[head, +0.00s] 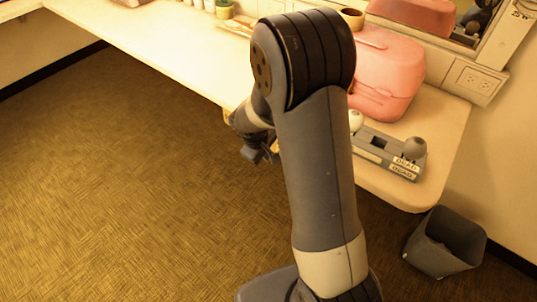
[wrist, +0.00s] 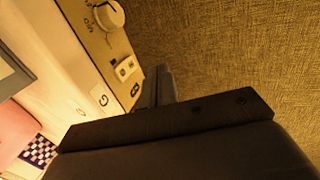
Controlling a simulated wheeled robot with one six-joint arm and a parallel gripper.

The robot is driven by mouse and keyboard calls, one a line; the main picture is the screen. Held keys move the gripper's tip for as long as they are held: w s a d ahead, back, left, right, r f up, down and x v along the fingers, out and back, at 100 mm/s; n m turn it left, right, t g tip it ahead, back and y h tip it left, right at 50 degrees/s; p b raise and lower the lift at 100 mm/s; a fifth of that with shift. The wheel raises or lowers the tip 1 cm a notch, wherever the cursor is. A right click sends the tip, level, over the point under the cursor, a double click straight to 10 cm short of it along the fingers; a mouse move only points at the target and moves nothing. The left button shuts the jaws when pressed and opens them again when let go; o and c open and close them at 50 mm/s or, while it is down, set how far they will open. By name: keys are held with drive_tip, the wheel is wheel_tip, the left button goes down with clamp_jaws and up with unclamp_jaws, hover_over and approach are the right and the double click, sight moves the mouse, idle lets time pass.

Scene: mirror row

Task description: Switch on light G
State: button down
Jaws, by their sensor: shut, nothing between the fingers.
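In the wrist view, a beige strip along the counter's edge carries a small white switch (wrist: 126,68) with dark marks. I cannot tell which way the switch is set. A white label reading G (wrist: 103,100) lies beside it, and a small dark tag (wrist: 135,88) sits just below. My gripper (wrist: 158,85) is shut and empty, close to the right of the switch and tag; I cannot tell if it touches the strip. In the head view my gripper (head: 262,153) is at the counter's front edge, partly behind my arm. Light G itself cannot be made out.
On the counter (head: 175,40) are a pink case (head: 388,72) and a grey tray marked DEAD (head: 375,160) with bulbs. A grey bin (head: 440,245) stands on the floor at right. The floor at left is clear.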

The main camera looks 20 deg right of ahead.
drive_tip(key=v, duration=0.9)
drive_tip(key=shift+d+p, duration=0.3)
drive_tip(key=shift+p, duration=0.15)
drive_tip(key=shift+w, duration=0.2)
drive_tip(key=shift+s+a+f+p, duration=0.2)
drive_tip(key=shift+f+p, duration=0.2)
drive_tip(key=shift+f, duration=0.2)
